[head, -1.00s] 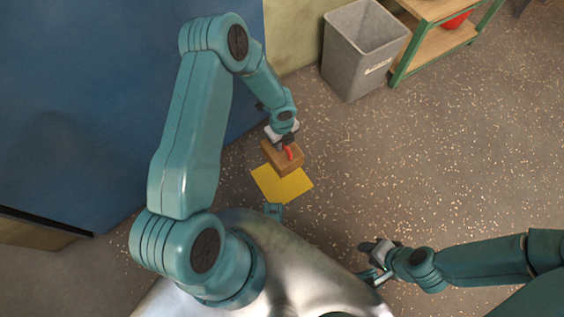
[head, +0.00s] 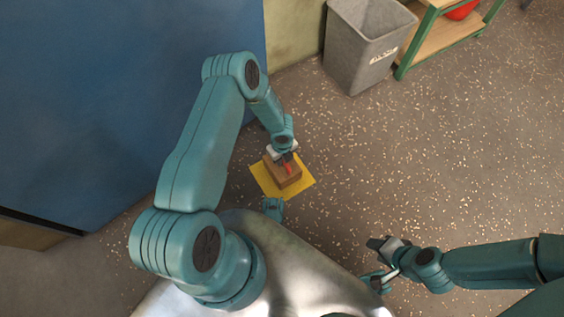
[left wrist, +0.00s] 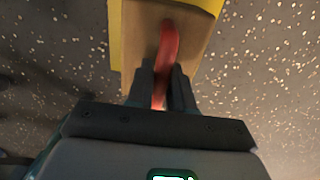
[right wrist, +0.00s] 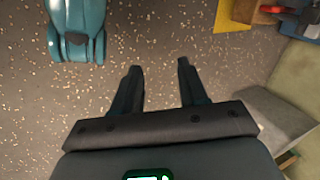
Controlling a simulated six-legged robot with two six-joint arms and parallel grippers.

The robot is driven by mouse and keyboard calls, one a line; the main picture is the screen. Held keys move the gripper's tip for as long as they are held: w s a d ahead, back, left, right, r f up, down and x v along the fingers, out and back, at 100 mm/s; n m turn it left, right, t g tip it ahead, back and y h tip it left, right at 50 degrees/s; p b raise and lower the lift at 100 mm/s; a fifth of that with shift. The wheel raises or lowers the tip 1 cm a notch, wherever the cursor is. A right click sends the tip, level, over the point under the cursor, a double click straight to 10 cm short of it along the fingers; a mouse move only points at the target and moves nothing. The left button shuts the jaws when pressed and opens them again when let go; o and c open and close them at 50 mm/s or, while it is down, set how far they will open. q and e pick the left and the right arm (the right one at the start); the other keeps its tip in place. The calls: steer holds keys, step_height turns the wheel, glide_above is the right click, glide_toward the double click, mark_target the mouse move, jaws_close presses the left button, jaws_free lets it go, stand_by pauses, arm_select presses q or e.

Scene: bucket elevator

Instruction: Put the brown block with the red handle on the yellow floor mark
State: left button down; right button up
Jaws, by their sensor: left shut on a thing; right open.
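The brown block (head: 279,177) with its red handle (head: 288,168) is over the yellow floor mark (head: 302,188) in the head view, with yellow showing around its near sides. My left gripper (head: 285,158) is shut on the red handle, which also shows between its fingers in the left wrist view (left wrist: 168,45). In that view the yellow mark (left wrist: 115,45) shows along the block's left side. I cannot tell whether the block touches the floor. My right gripper (head: 372,262) is open and empty, its fingers apart in the right wrist view (right wrist: 158,70).
A blue wall or panel (head: 100,90) stands at the left, close to my left arm. A grey bin (head: 362,50) and a green-framed wooden shelf (head: 440,35) with a red object (head: 462,10) stand at the back. The speckled floor to the right is clear.

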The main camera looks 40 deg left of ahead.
arm_select(q)
steer(key=shift+f+b, duration=0.45)
steer(key=shift+f, duration=1.1)
arm_select(e)
steer(key=shift+w+d+f, duration=0.1)
steer(key=shift+w+f, duration=0.45)
steer(key=shift+f, duration=0.15)
arm_select(q)
steer(key=shift+f, duration=0.1)
steer(key=c, duration=1)
jaws_free()
arm_select(e)
steer(key=shift+f, duration=0.15)
